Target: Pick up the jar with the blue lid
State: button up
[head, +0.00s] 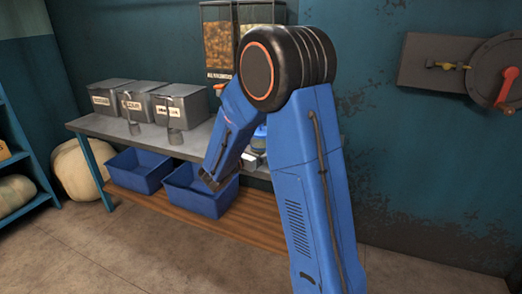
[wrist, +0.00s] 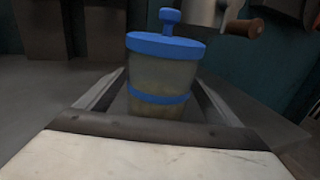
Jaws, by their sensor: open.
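The jar with the blue lid (wrist: 160,75) stands upright in the wrist view, with a round blue knob on top and a blue band lower down. My gripper (wrist: 150,95) is open, with one finger on each side of the jar's lower part. I cannot tell whether the fingers touch it. The jar's base is hidden behind the near edge of my gripper. In the head view my arm covers most of the jar, and only a bit of blue (head: 260,132) shows beside the arm.
Dispensers (head: 218,45) stand at the back. Blue crates (head: 139,170) sit on the lower wooden shelf. A metal device with a wooden handle (wrist: 244,28) is close behind the jar at right.

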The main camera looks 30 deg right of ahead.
jog(key=x, duration=0.3)
jog(key=shift+w+d, duration=0.15)
jog(key=shift+w, duration=0.05)
jog(key=shift+c, duration=0.2)
jog(key=c, duration=1.3)
jog(key=shift+o, duration=0.2)
jog(key=shift+r, duration=0.2)
